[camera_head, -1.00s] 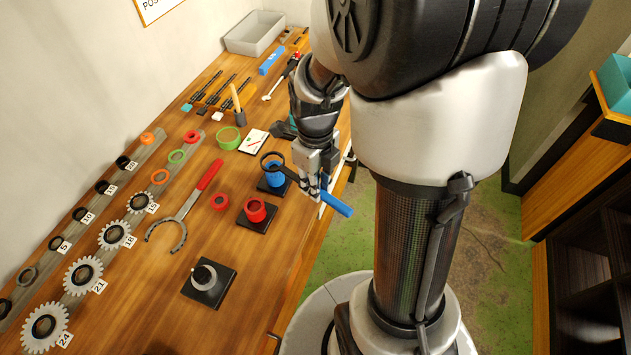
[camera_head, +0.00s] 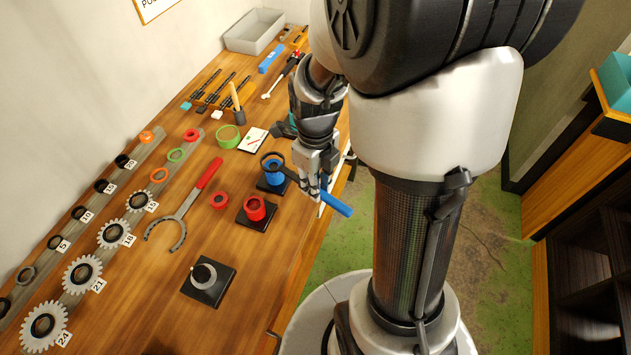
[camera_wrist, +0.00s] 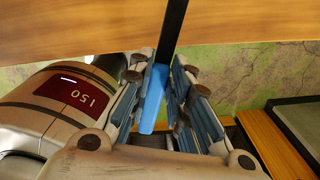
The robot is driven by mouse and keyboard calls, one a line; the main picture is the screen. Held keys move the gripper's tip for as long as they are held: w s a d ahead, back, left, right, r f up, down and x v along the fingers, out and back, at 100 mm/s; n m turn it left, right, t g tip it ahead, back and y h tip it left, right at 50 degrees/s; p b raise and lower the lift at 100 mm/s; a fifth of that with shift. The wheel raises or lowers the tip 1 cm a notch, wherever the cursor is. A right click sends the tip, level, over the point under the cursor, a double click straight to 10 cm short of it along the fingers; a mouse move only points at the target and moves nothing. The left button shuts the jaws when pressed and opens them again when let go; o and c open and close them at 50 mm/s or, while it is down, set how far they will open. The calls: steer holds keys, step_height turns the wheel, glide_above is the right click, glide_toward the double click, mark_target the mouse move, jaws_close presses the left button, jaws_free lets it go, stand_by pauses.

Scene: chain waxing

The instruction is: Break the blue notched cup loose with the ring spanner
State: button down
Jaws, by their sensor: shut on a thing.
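The blue notched cup (camera_head: 274,179) stands on a dark square base near the right edge of the bench. The ring spanner (camera_head: 337,206) has a blue handle and a black shaft, with its black ring (camera_head: 271,160) at the cup's top. I cannot tell whether the ring is seated around the cup or just above it. My gripper (camera_head: 313,190) is shut on the spanner, beside the cup at the bench edge. In the wrist view the blue handle (camera_wrist: 154,98) lies between the fingers. The cup is not in the wrist view.
A red cup (camera_head: 256,208) on its own dark base stands in front of the blue one. A grey cup (camera_head: 204,276) on another base is nearer. A red-handled hook spanner (camera_head: 209,172) lies to the left. A green ring (camera_head: 228,137) and a white card (camera_head: 255,139) lie behind.

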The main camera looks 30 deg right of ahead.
steer(key=shift+f+b, duration=0.75)
steer(key=shift+f, duration=0.2)
stand_by(0.4)
steer(key=c, duration=2.1)
jaws_free()
jaws_close()
steer(key=shift+w+d+n, duration=0.2)
steer(key=shift+d+n, duration=0.25)
steer(key=shift+d, duration=0.05)
steer(key=shift+w+d+n, duration=0.2)
steer(key=shift+d+n, duration=0.25)
steer(key=shift+w+d+n+p, duration=0.45)
steer(key=shift+w+d+n, duration=0.1)
steer(key=shift+d+n, duration=0.3)
